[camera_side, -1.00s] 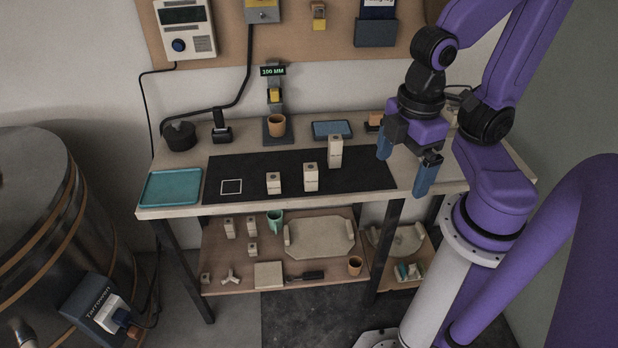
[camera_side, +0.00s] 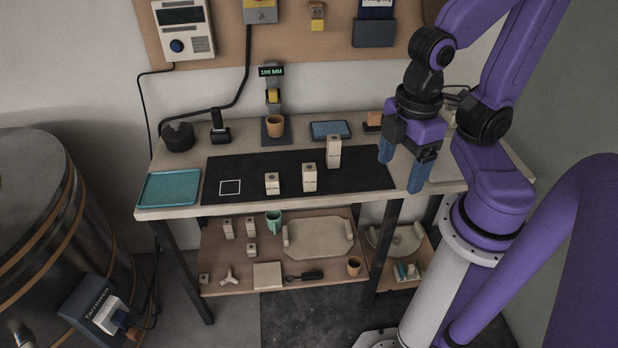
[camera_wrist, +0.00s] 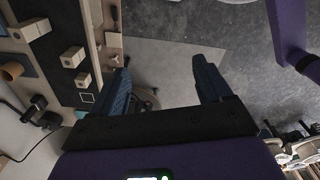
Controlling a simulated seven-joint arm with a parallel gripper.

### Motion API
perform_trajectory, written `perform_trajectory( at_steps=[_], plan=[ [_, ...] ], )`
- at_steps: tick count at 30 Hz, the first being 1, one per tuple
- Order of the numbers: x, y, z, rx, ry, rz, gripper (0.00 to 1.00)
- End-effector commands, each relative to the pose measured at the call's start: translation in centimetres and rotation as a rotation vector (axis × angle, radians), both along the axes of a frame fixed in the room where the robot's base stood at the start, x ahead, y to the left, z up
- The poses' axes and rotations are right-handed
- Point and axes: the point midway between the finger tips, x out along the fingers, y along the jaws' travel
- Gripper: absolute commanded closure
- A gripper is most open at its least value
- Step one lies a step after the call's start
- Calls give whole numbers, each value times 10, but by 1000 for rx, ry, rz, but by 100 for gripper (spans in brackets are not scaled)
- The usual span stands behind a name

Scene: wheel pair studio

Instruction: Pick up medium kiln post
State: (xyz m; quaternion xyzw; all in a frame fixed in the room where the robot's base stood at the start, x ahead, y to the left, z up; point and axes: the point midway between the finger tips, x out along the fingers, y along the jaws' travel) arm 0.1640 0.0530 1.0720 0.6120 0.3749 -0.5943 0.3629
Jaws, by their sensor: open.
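Three pale square posts stand upright in a row on the black mat (camera_side: 236,166). The medium kiln post (camera_side: 309,178) is the middle one; it also shows in the wrist view (camera_wrist: 72,57). The shortest post (camera_side: 272,184) is to its left and the tallest post (camera_side: 334,152) to its right and farther back. My gripper (camera_side: 401,172) is open and empty, with blue fingers pointing down, to the right of all the posts and apart from them. In the wrist view my gripper (camera_wrist: 160,70) has clear space between its fingers, and the posts are off to the left.
A teal tray (camera_side: 170,188) lies left of the mat, beside a white square outline (camera_side: 230,187). Behind the mat are a terracotta cup (camera_side: 275,125) on a gauge stand, a black scanner-like device (camera_side: 220,127) and a blue-grey tray (camera_side: 330,130). The mat's right end is clear.

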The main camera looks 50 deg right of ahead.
Motion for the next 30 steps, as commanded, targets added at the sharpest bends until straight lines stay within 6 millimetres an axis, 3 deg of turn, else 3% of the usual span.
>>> perform_trajectory(
  at_steps=[14, 30],
  plan=[
    [8, 1, -9, -76, 5, 20, 32],
    [74, 8, -77, -720, -20, 250, 32]
  ],
)
